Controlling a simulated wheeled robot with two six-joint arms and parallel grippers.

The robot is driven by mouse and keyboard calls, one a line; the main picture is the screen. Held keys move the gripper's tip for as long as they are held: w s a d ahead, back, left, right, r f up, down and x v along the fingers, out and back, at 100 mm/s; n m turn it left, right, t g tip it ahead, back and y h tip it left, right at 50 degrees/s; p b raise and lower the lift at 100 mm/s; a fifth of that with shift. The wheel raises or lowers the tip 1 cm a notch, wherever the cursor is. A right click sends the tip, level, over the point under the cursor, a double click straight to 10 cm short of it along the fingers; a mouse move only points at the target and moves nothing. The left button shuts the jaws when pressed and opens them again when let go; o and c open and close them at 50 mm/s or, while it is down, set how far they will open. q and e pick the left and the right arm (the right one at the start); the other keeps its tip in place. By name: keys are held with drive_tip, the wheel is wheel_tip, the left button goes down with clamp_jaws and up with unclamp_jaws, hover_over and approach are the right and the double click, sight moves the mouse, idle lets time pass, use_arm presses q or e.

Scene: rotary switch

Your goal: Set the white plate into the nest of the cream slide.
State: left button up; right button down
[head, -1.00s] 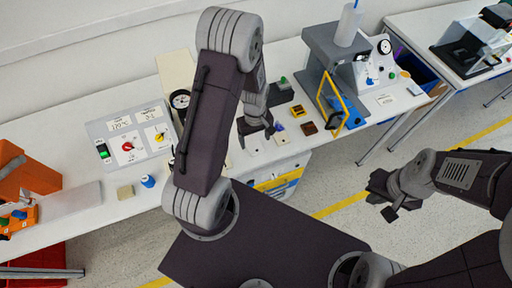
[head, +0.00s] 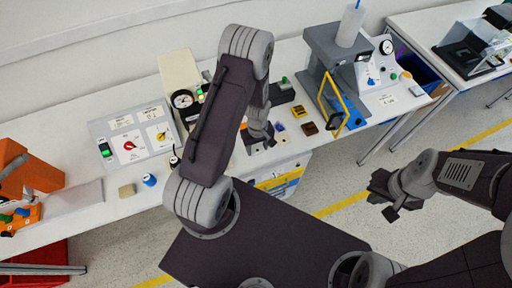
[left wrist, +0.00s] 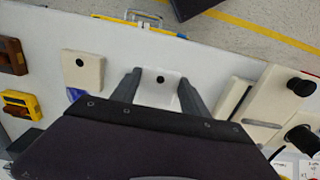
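The white plate (left wrist: 160,92), with a small dark dot, lies between the two fingers of my left gripper (left wrist: 159,80) in the left wrist view. The fingers are spread on either side of it; any contact is too fine to make out. In the head view my left gripper (head: 260,137) is low over the front of the bench. A cream slide (left wrist: 268,103) with a black knob is at the right of the left wrist view; its nest is not clearly seen. My right gripper (head: 388,194) is open and empty, away from the bench.
A cream plate (left wrist: 83,70) with a dark dot lies beside the white one. Yellow (left wrist: 20,104) and brown (left wrist: 12,56) blocks are farther left. A switch panel (head: 133,137) and gauge (head: 182,98) stand left of my arm, a grey press (head: 338,45) right.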

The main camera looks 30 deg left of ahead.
sight(258, 149)
use_arm(q)
drive_tip(key=shift+c, duration=1.2)
drive_tip(key=shift+w+r, duration=0.1)
drive_tip(key=shift+r, duration=0.35)
wheel_tip(258, 149, up, 3)
drive_tip(key=shift+f, duration=0.1)
drive_tip(key=s+d+r+b, duration=0.1)
drive_tip(key=s+d+r, duration=0.5)
drive_tip(key=d, duration=0.3)
drive_tip(key=shift+s+d+r, duration=0.35)
drive_tip(key=shift+r, duration=0.3)
